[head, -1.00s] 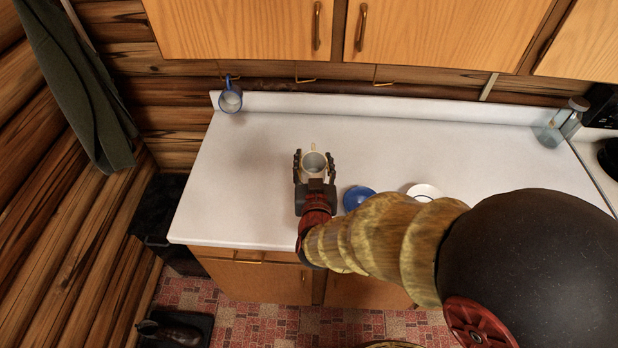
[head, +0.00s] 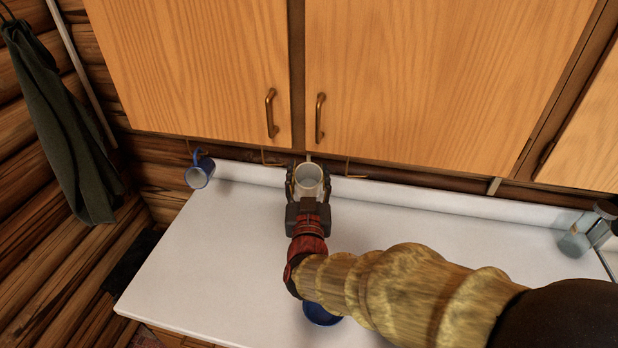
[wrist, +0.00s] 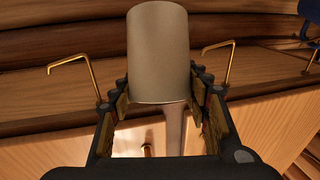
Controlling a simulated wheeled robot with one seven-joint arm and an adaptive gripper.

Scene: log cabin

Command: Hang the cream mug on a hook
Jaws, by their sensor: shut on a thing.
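The cream mug (head: 309,180) is held between the fingers of my gripper (head: 307,192), raised above the counter near its back edge. Its opening shows in the head view, and a narrow pale part, likely the handle, shows at its far side. In the wrist view the mug (wrist: 158,52) sits between both fingers (wrist: 160,100). Two empty brass hooks hang under the cabinet, one left of the mug (head: 272,160) and one right (head: 352,172). They also show either side of the mug in the wrist view (wrist: 92,75) (wrist: 229,62). The mug appears apart from both.
A blue mug (head: 198,176) hangs on the leftmost hook. The cabinet doors (head: 200,70) are close above my gripper. A blue dish (head: 322,314) lies on the white counter (head: 220,260), partly under my arm. A glass jar (head: 574,242) stands at right. The left counter is clear.

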